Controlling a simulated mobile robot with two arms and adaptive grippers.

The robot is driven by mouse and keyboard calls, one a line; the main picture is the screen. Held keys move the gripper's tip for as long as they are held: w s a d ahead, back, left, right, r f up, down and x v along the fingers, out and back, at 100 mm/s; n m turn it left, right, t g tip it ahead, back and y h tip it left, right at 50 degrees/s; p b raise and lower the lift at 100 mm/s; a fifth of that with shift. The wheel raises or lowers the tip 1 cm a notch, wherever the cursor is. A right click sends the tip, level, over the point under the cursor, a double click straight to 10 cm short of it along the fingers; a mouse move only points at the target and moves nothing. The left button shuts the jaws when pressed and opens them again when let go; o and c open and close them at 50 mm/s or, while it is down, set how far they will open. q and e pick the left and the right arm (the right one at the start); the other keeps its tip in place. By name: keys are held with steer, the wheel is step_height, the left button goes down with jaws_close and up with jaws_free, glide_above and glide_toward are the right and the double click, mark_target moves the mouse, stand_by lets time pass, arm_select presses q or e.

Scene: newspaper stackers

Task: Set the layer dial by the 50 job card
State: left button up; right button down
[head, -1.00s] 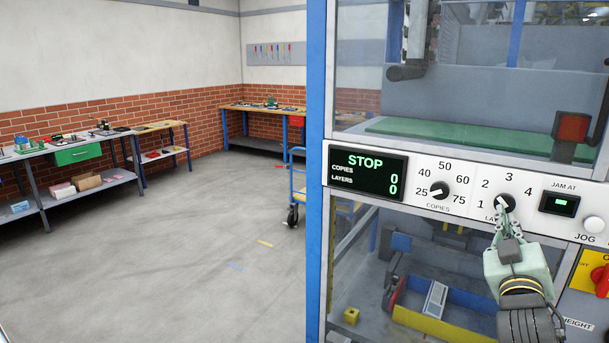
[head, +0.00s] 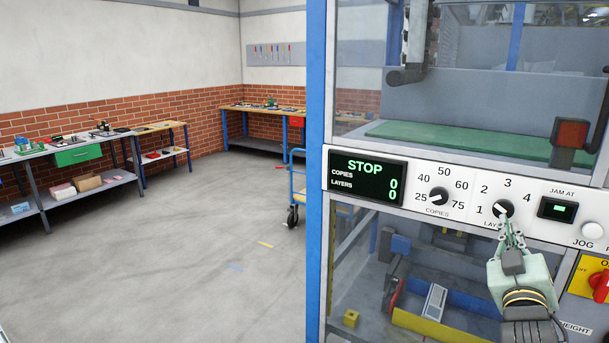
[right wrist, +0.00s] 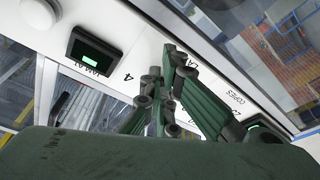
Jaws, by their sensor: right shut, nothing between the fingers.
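The layers dial (head: 503,210) is a black knob on the white control panel (head: 470,189), with numbers 1 to 4 around it. Its white mark points to the upper left, around 1 to 2; I cannot tell exactly where. My right gripper (head: 508,228) is shut and empty, its tips just below the knob; I cannot tell if they touch it. The gripper's fingers (right wrist: 165,95) also show in the right wrist view, where the dial is hidden. The display (head: 367,177) reads STOP, copies 0, layers 0. No job card is in view. My left gripper is not in view.
The copies dial (head: 438,196) left of the layers dial points toward 25. The jam counter (head: 558,208), a white jog button (head: 593,231) and a red switch (head: 601,286) are to the right. Workbenches (head: 75,153) stand far left; the floor between is open.

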steer(key=s+a, duration=0.2)
steer(key=s, duration=0.1)
steer(key=s+a, duration=0.1)
steer(key=s, duration=0.1)
steer(key=shift+p, duration=0.35)
